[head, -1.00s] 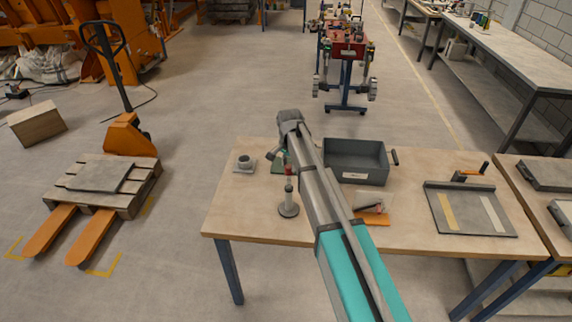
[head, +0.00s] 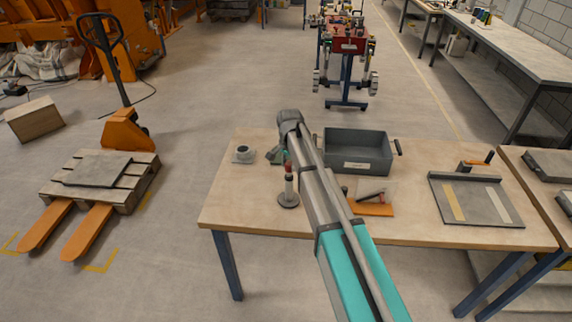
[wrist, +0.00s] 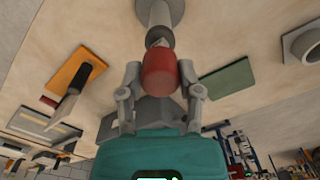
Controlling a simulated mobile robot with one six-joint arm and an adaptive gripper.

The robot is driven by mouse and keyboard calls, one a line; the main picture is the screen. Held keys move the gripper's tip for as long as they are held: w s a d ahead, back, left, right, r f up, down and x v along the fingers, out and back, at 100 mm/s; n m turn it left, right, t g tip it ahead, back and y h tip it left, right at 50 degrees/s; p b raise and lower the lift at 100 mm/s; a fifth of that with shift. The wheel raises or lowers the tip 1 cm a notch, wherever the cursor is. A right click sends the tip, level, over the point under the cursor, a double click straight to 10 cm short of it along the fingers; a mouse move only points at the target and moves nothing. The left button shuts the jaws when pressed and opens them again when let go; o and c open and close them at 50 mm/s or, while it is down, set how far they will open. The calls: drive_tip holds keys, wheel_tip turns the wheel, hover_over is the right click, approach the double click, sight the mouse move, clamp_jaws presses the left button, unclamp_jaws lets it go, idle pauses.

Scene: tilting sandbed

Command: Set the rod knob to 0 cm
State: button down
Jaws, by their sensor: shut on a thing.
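The red rod knob (wrist: 159,74) sits on a pale upright rod that rises from a round grey base (head: 288,200) on the wooden table. The red knob also shows in the head view (head: 287,167), just left of my arm. My gripper (wrist: 159,80) has one finger on each side of the knob and is shut on it. In the head view my gripper is mostly hidden behind my arm and the rod. No scale can be read on the rod in either view.
A dark grey bin (head: 358,151) stands behind my arm to the right. An orange board (head: 371,209) with a dark-handled tool lies right of my arm. A grey ring on a plate (head: 243,153) is at the back left. The table's front left is clear.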

drive_tip(key=c, duration=0.7)
unclamp_jaws()
drive_tip(key=o, duration=0.4)
drive_tip(key=shift+w+f, duration=0.1)
drive_tip(key=shift+f, duration=0.05)
drive_tip(key=shift+o, duration=0.2)
